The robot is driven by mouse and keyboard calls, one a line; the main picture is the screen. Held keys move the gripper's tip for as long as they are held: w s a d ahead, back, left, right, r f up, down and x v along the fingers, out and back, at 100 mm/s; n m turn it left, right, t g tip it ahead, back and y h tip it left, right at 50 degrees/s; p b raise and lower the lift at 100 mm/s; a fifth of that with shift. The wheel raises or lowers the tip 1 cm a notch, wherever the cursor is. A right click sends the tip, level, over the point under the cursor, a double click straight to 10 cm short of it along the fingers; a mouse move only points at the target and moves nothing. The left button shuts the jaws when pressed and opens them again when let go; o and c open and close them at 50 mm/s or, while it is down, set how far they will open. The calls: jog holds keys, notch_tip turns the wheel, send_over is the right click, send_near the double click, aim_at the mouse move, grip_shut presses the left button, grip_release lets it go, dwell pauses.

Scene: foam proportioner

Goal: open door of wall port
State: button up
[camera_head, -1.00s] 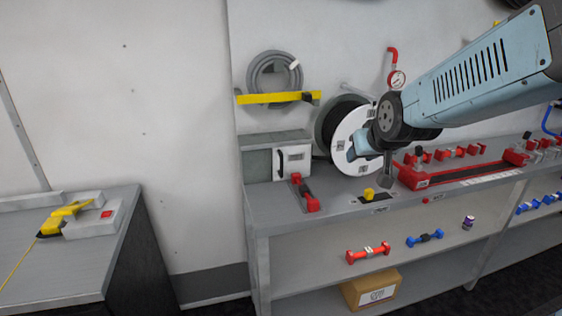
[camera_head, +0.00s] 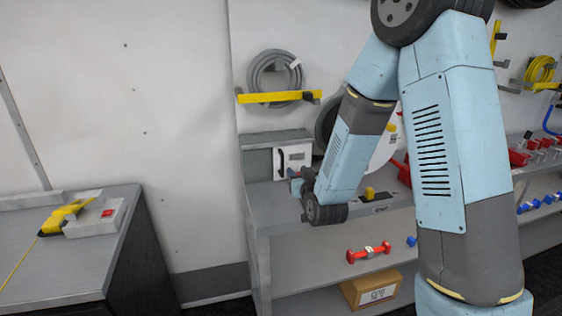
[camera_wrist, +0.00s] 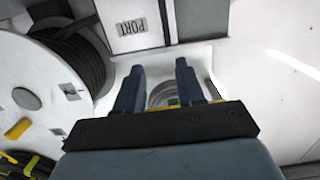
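The wall port (camera_head: 294,158) is a small white door with a dark handle, set in a grey housing at the back left of the bench. It looks shut. In the wrist view the white door (camera_wrist: 115,12) shows upside down at the top, with a PORT label and a dark upright strip beside it. My gripper (camera_wrist: 160,66) is open, with its two dark blue fingers apart and nothing between them. Its fingertips show just below the port in that view; I cannot tell the gap or any contact. In the head view my arm mostly hides the gripper, near the port's lower right.
A grey hose coil (camera_head: 274,76) hangs above the port on a yellow bar (camera_head: 272,98). A white hose reel (camera_wrist: 30,95) stands close beside the port. A red dumbbell-shaped part (camera_head: 368,252) and a cardboard box (camera_head: 371,291) sit on lower shelves. Left of the port is bare wall.

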aim_at(283, 161)
jog(key=shift+t, duration=0.6)
jog(key=x, duration=0.4)
jog(key=a+f+x, duration=0.1)
jog(key=x, duration=0.4)
jog(key=f+x, duration=0.1)
jog(key=x, duration=0.3)
jog(key=shift+w+a, duration=0.1)
jog(key=shift+a, duration=0.3)
grip_shut()
